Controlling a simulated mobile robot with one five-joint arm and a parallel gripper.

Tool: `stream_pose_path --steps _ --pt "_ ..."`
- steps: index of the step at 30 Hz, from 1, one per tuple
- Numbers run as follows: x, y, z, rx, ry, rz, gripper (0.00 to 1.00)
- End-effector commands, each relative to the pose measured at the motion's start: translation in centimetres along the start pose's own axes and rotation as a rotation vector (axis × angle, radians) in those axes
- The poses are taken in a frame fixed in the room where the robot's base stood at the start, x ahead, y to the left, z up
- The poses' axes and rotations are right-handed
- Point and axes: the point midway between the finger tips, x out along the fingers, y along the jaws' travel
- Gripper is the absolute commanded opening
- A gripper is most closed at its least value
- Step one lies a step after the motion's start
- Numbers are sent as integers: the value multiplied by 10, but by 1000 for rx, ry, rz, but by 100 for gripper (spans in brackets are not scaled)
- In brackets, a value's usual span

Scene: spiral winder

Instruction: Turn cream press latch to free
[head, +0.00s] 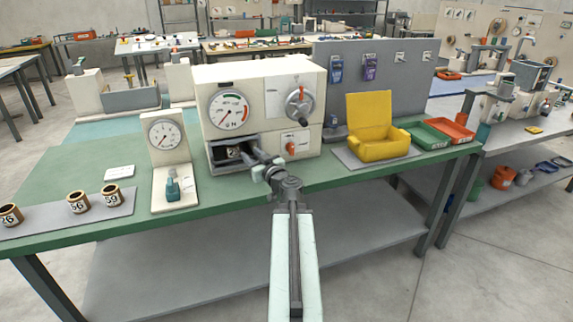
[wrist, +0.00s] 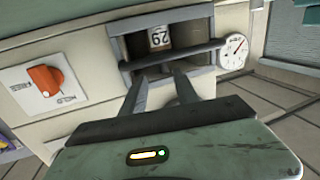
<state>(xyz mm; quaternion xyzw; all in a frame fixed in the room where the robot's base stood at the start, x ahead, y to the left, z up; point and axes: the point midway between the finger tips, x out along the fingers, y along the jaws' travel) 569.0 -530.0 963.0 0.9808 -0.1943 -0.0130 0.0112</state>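The cream press (head: 262,82) stands on the green bench, with a round gauge and a red-handled wheel on its upper front. Its orange latch knob (head: 291,147) sits on a white plate at the lower right front. In the wrist view the knob (wrist: 45,78) is at the left, with small labels I cannot read surely. My gripper (head: 258,156) is in front of the press's lower opening, apart from the knob and to its left in the head view. In the wrist view my fingers (wrist: 158,82) are spread with nothing between them. A numbered cup (wrist: 159,37) sits inside the opening.
A dark bar (wrist: 172,56) crosses the opening before my fingers. A gauge stand (head: 167,140) is left of the press, with numbered cups (head: 78,201) further left. A yellow bin (head: 374,140) and green and red trays stand right.

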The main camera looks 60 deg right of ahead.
Motion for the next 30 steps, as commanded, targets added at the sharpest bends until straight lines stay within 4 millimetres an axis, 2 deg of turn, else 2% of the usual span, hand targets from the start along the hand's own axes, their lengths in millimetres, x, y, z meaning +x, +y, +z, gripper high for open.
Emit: stream_pose_path --steps 1,3,6,7,9,11,17,27,30 --pt "-19 42 16 11 8 66 36" --pt "-44 88 23 22 16 139 36" --pt "-72 132 31 29 19 210 36" --pt "-78 140 32 29 19 223 36" --pt "-86 151 33 30 19 241 36" --pt "-88 153 32 30 19 245 36" --pt "-79 156 31 30 18 243 36" --pt "-21 170 31 30 18 242 36" --pt "-12 172 31 30 18 243 36"
